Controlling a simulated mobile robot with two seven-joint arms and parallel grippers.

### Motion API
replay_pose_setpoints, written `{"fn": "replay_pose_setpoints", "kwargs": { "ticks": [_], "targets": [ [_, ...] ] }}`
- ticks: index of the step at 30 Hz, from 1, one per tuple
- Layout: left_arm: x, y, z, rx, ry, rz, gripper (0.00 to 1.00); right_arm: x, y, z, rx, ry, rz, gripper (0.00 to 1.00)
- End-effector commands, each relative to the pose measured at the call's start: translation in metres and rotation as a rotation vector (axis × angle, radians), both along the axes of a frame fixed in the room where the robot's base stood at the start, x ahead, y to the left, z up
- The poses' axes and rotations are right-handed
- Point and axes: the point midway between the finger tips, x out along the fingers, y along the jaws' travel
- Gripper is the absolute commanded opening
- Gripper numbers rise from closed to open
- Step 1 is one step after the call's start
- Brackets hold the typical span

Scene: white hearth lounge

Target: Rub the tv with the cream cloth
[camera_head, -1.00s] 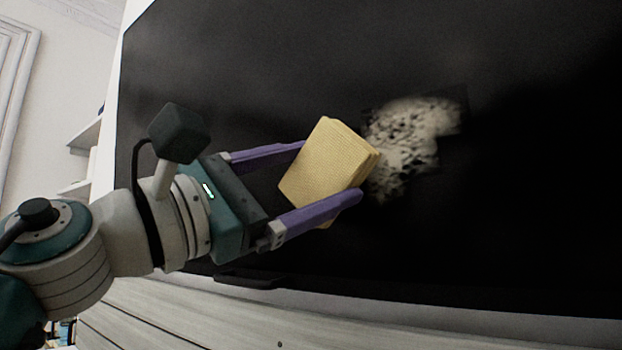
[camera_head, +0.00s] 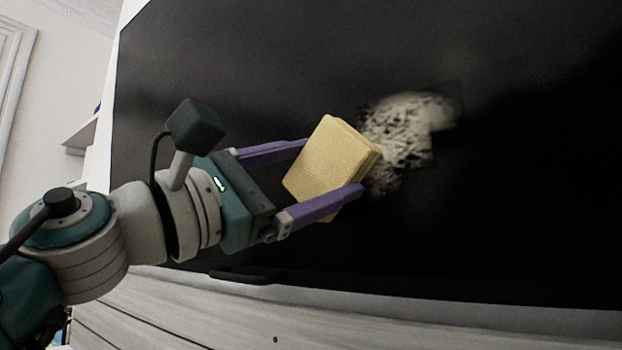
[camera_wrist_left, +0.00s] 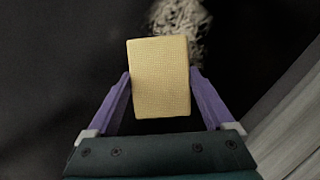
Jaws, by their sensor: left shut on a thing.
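The tv (camera_head: 520,200) is a large dark screen that fills most of the head view. A pale, speckled smudge (camera_head: 412,125) lies on its screen and also shows at the top of the left wrist view (camera_wrist_left: 205,30). My left gripper (camera_head: 333,168) is shut on the cream cloth (camera_head: 328,160), a folded yellowish block held between its purple fingers. In the left wrist view the cloth (camera_wrist_left: 160,78) covers the lower left part of the smudge. I cannot tell whether the cloth touches the screen. My right gripper is not in view.
A pale slatted cabinet front (camera_head: 150,310) runs below the tv. A white shelf (camera_head: 82,135) and a panelled wall (camera_head: 40,110) stand at the left. The screen around the smudge is bare.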

Motion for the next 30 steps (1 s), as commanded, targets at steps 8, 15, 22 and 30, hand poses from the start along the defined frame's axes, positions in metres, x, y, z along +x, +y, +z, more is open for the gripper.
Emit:
{"fn": "replay_pose_setpoints", "kwargs": {
  "ticks": [8,15,22,30],
  "targets": [
    [0.004,-0.003,0.001,-0.001,-0.002,0.000,0.42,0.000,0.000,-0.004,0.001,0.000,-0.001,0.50],
    [0.002,-0.007,0.002,-0.001,0.000,0.001,0.42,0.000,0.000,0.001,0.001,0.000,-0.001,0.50],
    [-0.011,-0.023,0.004,-0.001,0.001,0.000,0.42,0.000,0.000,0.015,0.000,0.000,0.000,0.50],
    [-0.019,-0.033,0.002,-0.001,0.000,0.000,0.42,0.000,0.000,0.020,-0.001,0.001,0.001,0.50]
  ]
}}
